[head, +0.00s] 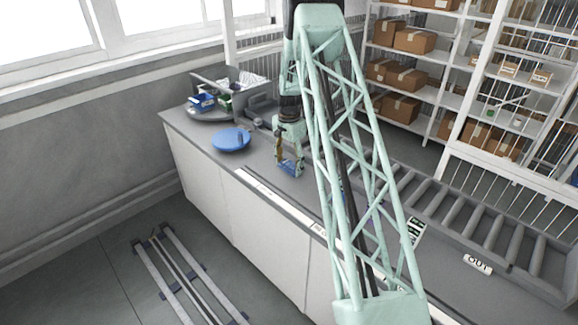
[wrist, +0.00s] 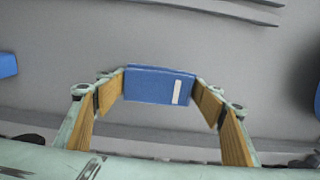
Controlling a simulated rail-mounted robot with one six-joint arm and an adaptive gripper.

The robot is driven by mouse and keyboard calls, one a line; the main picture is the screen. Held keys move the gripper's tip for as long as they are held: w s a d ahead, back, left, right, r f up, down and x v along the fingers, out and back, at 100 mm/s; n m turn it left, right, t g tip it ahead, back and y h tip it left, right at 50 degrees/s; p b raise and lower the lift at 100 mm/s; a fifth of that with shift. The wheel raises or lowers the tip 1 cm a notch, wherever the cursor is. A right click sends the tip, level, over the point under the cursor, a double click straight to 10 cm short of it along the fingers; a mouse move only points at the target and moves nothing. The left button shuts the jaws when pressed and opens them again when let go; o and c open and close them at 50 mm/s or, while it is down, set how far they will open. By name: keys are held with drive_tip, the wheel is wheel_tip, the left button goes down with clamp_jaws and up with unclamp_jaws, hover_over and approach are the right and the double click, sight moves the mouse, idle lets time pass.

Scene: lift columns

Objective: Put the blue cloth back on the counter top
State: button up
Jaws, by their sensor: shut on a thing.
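The blue cloth (wrist: 150,86) looks like a flat folded block with a white stripe on its right side. It sits between the wooden finger pads of my gripper (wrist: 160,88), which is shut on it. In the head view the cloth (head: 291,168) shows small and blue under my gripper (head: 288,154), over the grey counter top (head: 258,170). I cannot tell whether the cloth touches the surface or hangs just above it. My arm hides part of the counter to the right.
A round blue dish (head: 231,139) lies on the counter left of my gripper. A grey round tray with a blue bin (head: 202,102) is at the far left end. A roller conveyor (head: 470,215) runs at the right. Bare counter lies between the dish and gripper.

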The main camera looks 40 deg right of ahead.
sight(289, 164)
drive_tip(key=shift+f, duration=0.1)
drive_tip(key=o, duration=0.9)
drive_tip(key=shift+r, duration=6.15)
drive_tip(key=shift+a+r, duration=0.1)
